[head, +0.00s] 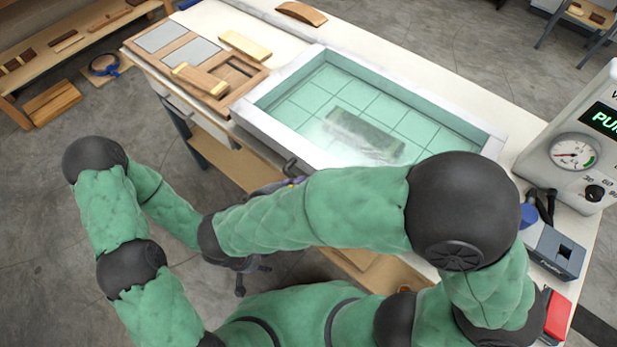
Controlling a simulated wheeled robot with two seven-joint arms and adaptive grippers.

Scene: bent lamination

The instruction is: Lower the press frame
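The press frame (284,64) is a pale, box-like rim on the bench. Inside is a teal bed with a grid (300,103). A hazy clear sheet lies over a dark greyish block (362,131) in the bed. Whether the frame is raised or down is unclear from this angle. A dark handle-like part (291,164) shows at the frame's front edge. My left gripper (284,184) appears as a dark shape just below it, mostly behind my green forearm; its fingers cannot be made out, nor whether it touches the handle. My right gripper cannot be made out.
A white control box with a gauge (574,152) and green display stands at the right. Wooden pieces and grey plates (188,56) lie left of the frame. A curved wooden piece (301,13) lies behind it. A grey device (556,252) sits at the right edge.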

